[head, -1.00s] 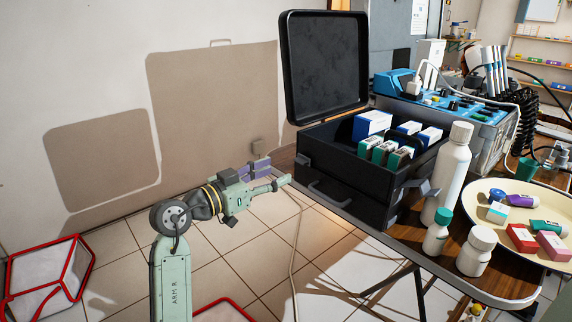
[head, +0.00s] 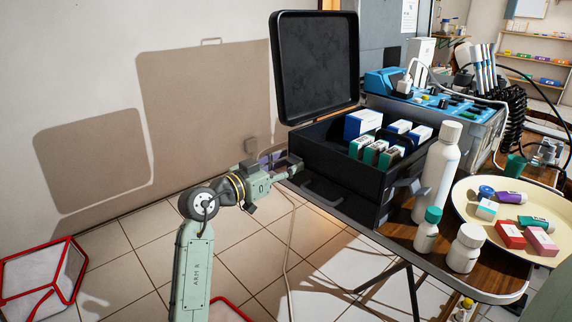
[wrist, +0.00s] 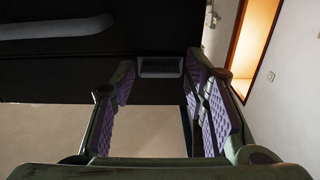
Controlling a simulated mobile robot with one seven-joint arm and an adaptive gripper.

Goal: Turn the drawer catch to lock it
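The black case (head: 345,180) stands on the table with its lid up and several small boxes in its top. Its drawer front has a grey bar handle (head: 322,188), which also shows at the upper left of the wrist view (wrist: 60,27). In the wrist view the small grey drawer catch (wrist: 160,67) lies at the dark front's edge, between my fingertips. My gripper (head: 294,164) is open at the case's left front corner, its purple-padded fingers (wrist: 158,68) either side of the catch with visible gaps. In the head view the gripper hides the catch.
White bottles (head: 439,170) and a cream tray (head: 470,222) of small boxes and tubes stand right of the case. A blue-topped unit (head: 440,108) is behind. A red-framed bin (head: 45,275) is on the floor at left. Floor left of the table is mostly clear.

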